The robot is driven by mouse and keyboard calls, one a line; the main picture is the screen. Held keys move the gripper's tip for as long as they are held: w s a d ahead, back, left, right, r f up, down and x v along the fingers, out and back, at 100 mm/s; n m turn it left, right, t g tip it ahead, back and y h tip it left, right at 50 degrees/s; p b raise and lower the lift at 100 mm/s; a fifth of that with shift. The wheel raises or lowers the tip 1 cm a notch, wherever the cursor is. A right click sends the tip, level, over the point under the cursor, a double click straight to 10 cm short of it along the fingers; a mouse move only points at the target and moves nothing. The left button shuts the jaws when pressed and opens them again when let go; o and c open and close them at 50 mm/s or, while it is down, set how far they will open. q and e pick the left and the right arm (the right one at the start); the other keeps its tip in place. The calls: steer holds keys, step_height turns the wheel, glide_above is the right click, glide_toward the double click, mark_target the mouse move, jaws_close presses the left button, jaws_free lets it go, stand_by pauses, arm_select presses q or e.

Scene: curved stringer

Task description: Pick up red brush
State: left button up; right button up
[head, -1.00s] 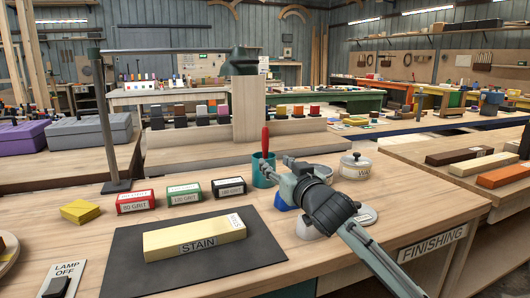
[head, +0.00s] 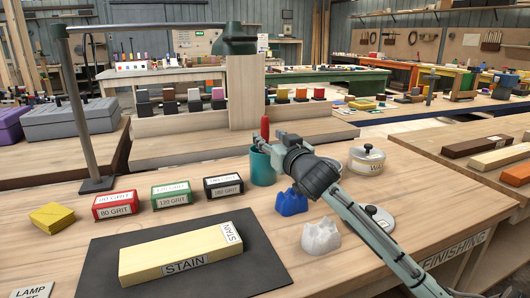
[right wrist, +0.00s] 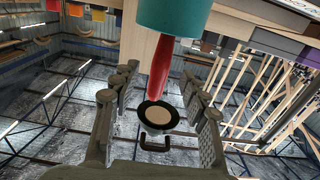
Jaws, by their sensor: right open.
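The red brush (head: 265,126) stands handle up in a teal cup (head: 263,168) near the back of the workbench. Its lower part is hidden inside the cup. My right gripper (head: 256,143) is at the cup's top, partly in front of the red handle. In the right wrist view, my right gripper's fingers (right wrist: 160,78) are spread apart, with the red handle (right wrist: 161,68) showing between them. The teal cup (right wrist: 172,14) is at the top of that view. I cannot tell whether a finger touches the handle. My left gripper is not in view.
A wooden STAIN block (head: 185,262) lies on a dark mat (head: 262,272). Three grit boxes, including the black one (head: 224,187), stand left of the cup. Blue (head: 291,202) and white (head: 321,237) lumps and a lidded tin (head: 366,160) are near my arm. A lamp head (head: 238,40) hangs above.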

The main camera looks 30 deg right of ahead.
mark_target(267, 134)
steer(key=x, duration=0.3)
steer(key=shift+w+d, duration=0.15)
steer(key=shift+w, duration=0.25)
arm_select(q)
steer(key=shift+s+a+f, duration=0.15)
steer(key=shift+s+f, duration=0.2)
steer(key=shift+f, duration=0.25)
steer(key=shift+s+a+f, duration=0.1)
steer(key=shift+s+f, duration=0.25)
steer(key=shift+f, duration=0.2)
arm_select(e)
jaws_close()
